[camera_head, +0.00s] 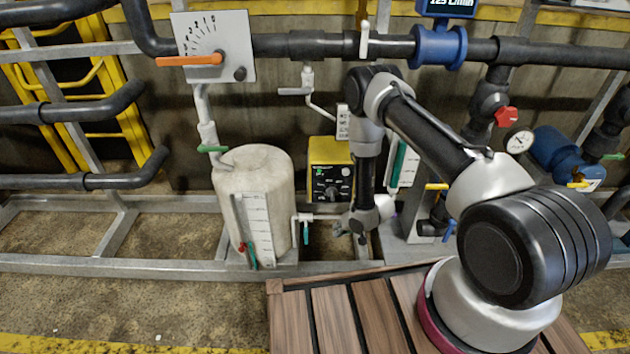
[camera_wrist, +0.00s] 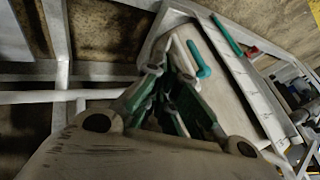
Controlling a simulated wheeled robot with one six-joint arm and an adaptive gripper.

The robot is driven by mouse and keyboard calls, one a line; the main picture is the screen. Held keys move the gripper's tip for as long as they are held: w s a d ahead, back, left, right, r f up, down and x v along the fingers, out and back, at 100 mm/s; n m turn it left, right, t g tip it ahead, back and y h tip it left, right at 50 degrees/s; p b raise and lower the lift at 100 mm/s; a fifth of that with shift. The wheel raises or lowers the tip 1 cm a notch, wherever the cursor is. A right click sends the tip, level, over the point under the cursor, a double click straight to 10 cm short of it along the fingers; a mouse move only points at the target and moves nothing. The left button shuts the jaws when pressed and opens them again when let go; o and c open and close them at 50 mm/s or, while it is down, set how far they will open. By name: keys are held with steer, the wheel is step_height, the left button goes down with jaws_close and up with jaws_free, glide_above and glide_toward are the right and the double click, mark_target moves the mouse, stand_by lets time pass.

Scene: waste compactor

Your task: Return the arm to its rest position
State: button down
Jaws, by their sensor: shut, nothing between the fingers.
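My arm rises from its base on the wooden-slatted platform at the right of the head view, bends at the top and hangs down toward the pipework. My gripper (camera_head: 345,229) is low, to the right of the pale cylindrical tank and below the yellow control box, and is small and partly hidden there. In the wrist view my gripper (camera_wrist: 160,76) shows its green-sided fingers together, with nothing held. A teal valve handle (camera_wrist: 201,60) appears just beyond the fingertips; I cannot tell whether they touch it.
The tank (camera_head: 278,190) and yellow control box (camera_head: 330,160) stand close to my gripper. A teal-handled valve (camera_head: 306,234) sits between tank and gripper. A dark pipe (camera_head: 300,45) crosses above. Grey frame rails (camera_head: 150,266) run along the floor. Open floor (camera_head: 130,305) lies at left.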

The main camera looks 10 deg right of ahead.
steer(key=s+d+n+g+h, duration=0.2)
steer(key=s+d+g+h, duration=0.2)
steer(key=s+d+g, duration=0.55)
steer(key=s+d+r+h, duration=0.1)
steer(key=s+d+r, duration=0.15)
steer(key=r, duration=0.95)
steer(key=s+d+r+t, duration=0.1)
steer(key=s+r, duration=0.2)
steer(key=r, duration=0.9)
steer(key=s+d+r+h, duration=0.1)
steer(key=s+d+r, duration=0.1)
steer(key=r, duration=1)
steer(key=s+r+t, duration=0.4)
steer(key=s+r, duration=0.3)
steer(key=r, duration=0.6)
steer(key=s+d+r+m+t+y, duration=0.1)
steer(key=s+r+t, duration=0.2)
steer(key=s+r, duration=0.4)
step_height(320, 180, up, 8)
steer(key=shift+d+f+t, duration=0.15)
steer(key=shift+f+t, duration=0.05)
steer(key=shift+t, duration=0.15)
